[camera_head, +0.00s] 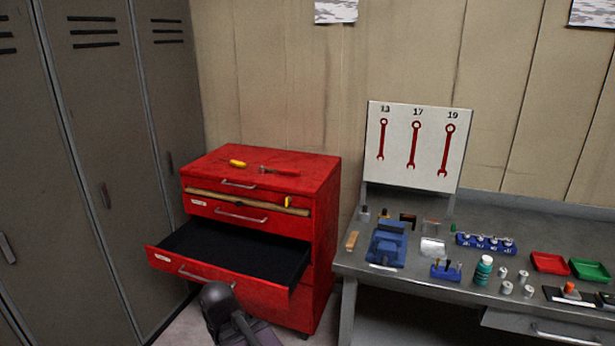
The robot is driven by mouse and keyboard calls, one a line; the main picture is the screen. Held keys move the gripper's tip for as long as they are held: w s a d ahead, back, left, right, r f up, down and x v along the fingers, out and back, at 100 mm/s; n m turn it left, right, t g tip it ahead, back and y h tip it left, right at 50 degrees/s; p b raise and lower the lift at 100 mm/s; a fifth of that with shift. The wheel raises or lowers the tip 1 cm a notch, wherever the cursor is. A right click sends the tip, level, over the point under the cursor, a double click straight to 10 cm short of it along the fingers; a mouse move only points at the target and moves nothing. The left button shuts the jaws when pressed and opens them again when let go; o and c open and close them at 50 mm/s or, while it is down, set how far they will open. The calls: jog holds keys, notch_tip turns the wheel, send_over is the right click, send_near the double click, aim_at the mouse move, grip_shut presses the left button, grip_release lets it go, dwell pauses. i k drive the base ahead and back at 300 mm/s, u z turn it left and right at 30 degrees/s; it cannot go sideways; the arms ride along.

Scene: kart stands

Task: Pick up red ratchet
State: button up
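A small tool with a red handle and a grey end, which looks like the red ratchet (279,170), lies on top of the red tool cabinet (215,165), right of the middle of its top. The red handle end points right. A dark rounded part at the bottom of the view, in front of the cabinet, looks like part of my arm. No gripper fingers show, so I cannot see my gripper.
A yellow tool (238,163) lies left of the ratchet. An empty black-lined drawer (235,250) stands pulled out. Another yellow item (288,202) is at the upper drawer. Lockers (100,150) stand left; a cluttered workbench (400,280) stands right.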

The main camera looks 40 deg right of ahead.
aim_at(263, 170)
jog(key=z, duration=0.35)
jog(key=k, duration=1)
jog(key=z, duration=0.1)
jog(key=i, duration=0.3)
jog(key=u, duration=0.65)
jog(key=i, duration=1.4)
jog(key=z, duration=0.7)
jog(key=i, duration=1)
jog(key=z, duration=0.25)
